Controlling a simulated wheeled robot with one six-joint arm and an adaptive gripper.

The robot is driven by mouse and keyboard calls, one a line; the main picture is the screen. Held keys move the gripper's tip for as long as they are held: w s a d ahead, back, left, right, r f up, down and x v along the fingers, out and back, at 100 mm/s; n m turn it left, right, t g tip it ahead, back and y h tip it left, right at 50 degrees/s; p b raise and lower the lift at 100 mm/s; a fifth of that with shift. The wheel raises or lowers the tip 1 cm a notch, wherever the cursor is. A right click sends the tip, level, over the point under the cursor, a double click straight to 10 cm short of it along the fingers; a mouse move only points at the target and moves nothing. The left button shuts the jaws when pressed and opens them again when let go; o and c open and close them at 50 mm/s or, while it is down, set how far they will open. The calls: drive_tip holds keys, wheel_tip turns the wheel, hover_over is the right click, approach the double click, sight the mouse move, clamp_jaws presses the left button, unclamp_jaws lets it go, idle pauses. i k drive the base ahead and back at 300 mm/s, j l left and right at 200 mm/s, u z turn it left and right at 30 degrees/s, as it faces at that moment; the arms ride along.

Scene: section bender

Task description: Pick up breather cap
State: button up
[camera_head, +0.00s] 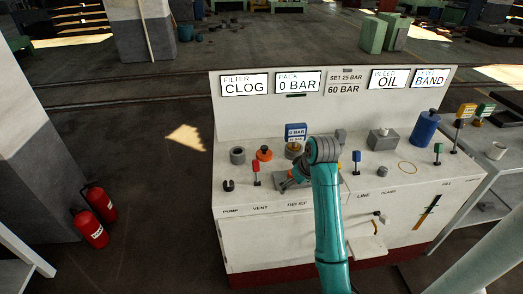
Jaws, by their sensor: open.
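My teal arm reaches over the white console top (355,190). My gripper (287,184) is small in view and open, low over the console beside a grey block. The wrist and arm hide part of the area behind and below it. I cannot tell for sure which part is the breather cap. Candidates are a dark grey round part with a hole (237,155) at the left, and a grey block with a pale round top (382,138) right of my arm. Both stand apart from my gripper.
An orange knob (263,154), a red-topped lever (256,170) and a blue-topped lever (356,158) stand near my arm. A blue cylinder (424,130) is at the right. The upright label panel (335,105) closes the back. Red extinguishers (95,220) stand on the floor at left.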

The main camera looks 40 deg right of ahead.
sight(264, 155)
drive_tip(key=i+l, duration=0.3)
drive_tip(key=i, duration=0.2)
drive_tip(key=i+l, duration=0.25)
drive_tip(key=i, duration=0.3)
